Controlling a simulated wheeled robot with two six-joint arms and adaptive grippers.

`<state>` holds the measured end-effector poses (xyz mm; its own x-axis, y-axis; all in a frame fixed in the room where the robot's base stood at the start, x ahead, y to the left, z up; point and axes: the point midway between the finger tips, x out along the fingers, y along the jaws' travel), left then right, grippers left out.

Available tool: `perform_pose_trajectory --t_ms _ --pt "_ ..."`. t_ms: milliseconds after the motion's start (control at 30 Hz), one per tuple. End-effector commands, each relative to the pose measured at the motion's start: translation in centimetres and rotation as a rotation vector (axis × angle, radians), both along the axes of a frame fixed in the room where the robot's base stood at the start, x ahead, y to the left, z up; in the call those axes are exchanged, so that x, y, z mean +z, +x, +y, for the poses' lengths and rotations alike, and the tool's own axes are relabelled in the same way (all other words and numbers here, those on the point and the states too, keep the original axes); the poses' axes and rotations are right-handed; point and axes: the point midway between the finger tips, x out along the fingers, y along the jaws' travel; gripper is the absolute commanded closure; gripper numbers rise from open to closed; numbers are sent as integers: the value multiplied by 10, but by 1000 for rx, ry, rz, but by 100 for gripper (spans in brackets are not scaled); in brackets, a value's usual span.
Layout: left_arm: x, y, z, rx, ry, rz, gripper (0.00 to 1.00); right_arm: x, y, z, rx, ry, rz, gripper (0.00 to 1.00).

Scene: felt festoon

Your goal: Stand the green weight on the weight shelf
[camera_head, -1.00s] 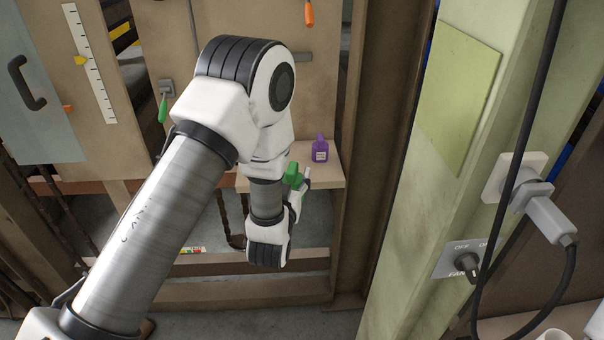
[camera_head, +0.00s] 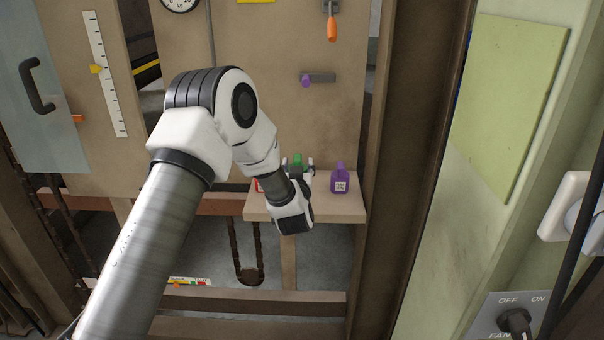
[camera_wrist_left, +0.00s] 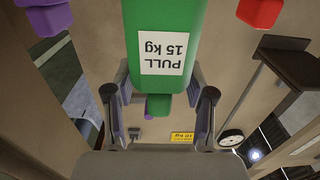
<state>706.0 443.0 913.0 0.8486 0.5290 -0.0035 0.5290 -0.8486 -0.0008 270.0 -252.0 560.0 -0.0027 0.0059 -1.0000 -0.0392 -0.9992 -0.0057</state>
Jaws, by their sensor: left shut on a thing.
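The green weight (camera_wrist_left: 162,38), labelled "PULL 15 kg", is held between the fingers of my left gripper (camera_wrist_left: 160,108) in the left wrist view, which shows it upside down. In the head view only a bit of the green weight (camera_head: 297,160) shows past my left gripper (camera_head: 302,167). It is at the wooden weight shelf (camera_head: 335,208), between a purple weight and a red one. My wrist hides its base, so I cannot tell whether it touches the shelf. My right gripper is not in view.
The purple weight (camera_head: 340,180) stands on the shelf to the right. The red weight (camera_wrist_left: 260,12) is mostly hidden behind my arm in the head view. A board with a purple-tipped lever (camera_head: 307,80) and an orange handle (camera_head: 332,28) rises behind. A brown post (camera_head: 415,170) is at right.

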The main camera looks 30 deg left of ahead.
Motion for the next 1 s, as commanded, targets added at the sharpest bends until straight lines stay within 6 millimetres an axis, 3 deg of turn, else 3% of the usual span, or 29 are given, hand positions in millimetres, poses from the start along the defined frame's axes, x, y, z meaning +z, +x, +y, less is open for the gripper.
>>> perform_pose_trajectory --t_ms 100,200,433,767,800,867,1000 --pt "0 23 6 0 2 -7 100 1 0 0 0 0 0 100" --pt "-3 31 8 0 2 -5 100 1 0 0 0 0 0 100" --pt "-34 31 8 -1 2 -3 100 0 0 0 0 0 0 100" --pt "-40 31 8 -1 1 -4 100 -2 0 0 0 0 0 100" --pt "-42 30 8 -1 0 0 42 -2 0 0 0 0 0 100" --pt "-41 30 8 -1 0 0 21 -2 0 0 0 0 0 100" --pt "-41 30 8 -1 0 0 21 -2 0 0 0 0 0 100"
